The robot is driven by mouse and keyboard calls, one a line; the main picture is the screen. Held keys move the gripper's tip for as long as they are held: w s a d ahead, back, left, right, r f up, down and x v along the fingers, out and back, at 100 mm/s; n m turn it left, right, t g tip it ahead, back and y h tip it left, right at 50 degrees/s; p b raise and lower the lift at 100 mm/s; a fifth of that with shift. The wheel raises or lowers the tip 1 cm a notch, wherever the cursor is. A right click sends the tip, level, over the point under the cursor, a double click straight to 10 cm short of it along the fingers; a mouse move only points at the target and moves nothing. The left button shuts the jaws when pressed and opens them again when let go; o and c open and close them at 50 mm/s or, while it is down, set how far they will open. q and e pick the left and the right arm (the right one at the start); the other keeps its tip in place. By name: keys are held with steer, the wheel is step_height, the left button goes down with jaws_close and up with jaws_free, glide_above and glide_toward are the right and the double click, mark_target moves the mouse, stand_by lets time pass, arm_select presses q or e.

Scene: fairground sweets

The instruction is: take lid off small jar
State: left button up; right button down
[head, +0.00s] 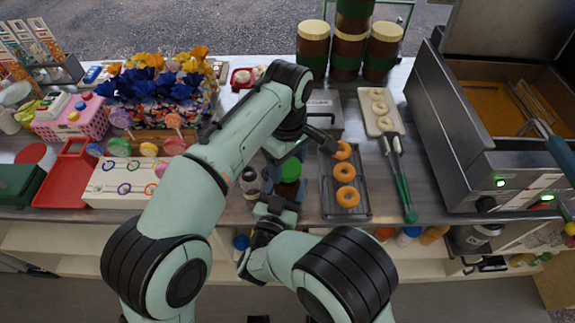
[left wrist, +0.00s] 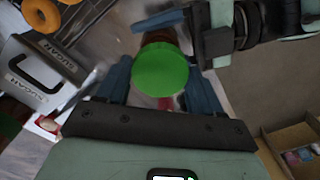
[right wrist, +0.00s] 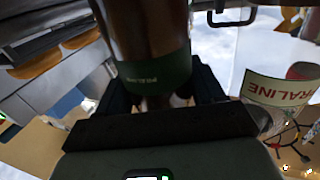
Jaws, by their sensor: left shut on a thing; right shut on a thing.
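The small jar (head: 288,190) is dark brown and stands low in the middle of the head view, with its bright green lid (head: 290,169) at its top. My left gripper (head: 291,164) reaches down from above and is shut on the lid. In the left wrist view the round lid (left wrist: 160,70) lies between its blue fingers. My right gripper (head: 280,205) comes from the front and is shut on the jar body. In the right wrist view a dark brown jar with a green band (right wrist: 155,70) rises between its fingers. I cannot tell whether lid and jar still touch.
A black rack with doughnuts (head: 346,197) stands close on the right, with tongs (head: 400,180) beyond it. A grey sugar box (head: 325,106) is behind the jar. A white lollipop stand (head: 115,192) is to the left. A fryer (head: 470,140) stands far right.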

arm_select(q)
steer(key=shift+r, duration=1.1)
arm_select(e)
steer(key=shift+c, duration=0.3)
jaws_free()
